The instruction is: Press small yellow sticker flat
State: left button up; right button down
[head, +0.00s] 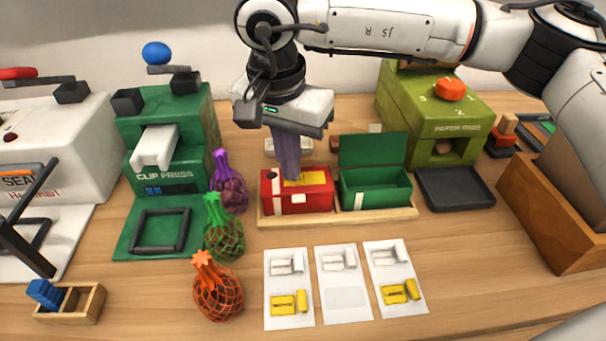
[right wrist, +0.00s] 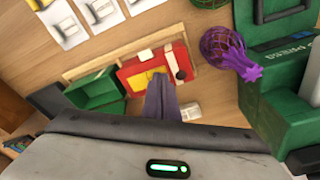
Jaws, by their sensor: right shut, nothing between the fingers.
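The small yellow sticker (head: 305,179) lies on top of the closed red box (head: 298,196). It also shows in the right wrist view (right wrist: 148,76) on the red box (right wrist: 130,75). My right gripper (head: 291,176) is shut and empty, pointing down. Its fingertips are at the top of the red box, over or at the sticker's left part. I cannot tell whether they touch it. The fingers hide part of the sticker. My left gripper is not in view.
An open green box (head: 375,190) stands right of the red box on a wooden tray (head: 340,217). Cards (head: 343,300) lie in front. Net bags (head: 218,285) and the clip press (head: 165,150) are left. The paper press (head: 435,110) and dark tray (head: 455,188) are right.

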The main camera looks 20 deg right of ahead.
jog(key=shift+s+f, duration=0.1)
jog(key=shift+r+p, duration=1.15)
jog(key=shift+r, duration=0.5)
notch_tip(320, 180, up, 4)
jog(key=shift+f+p, duration=0.1)
jog(key=shift+p, duration=1.1)
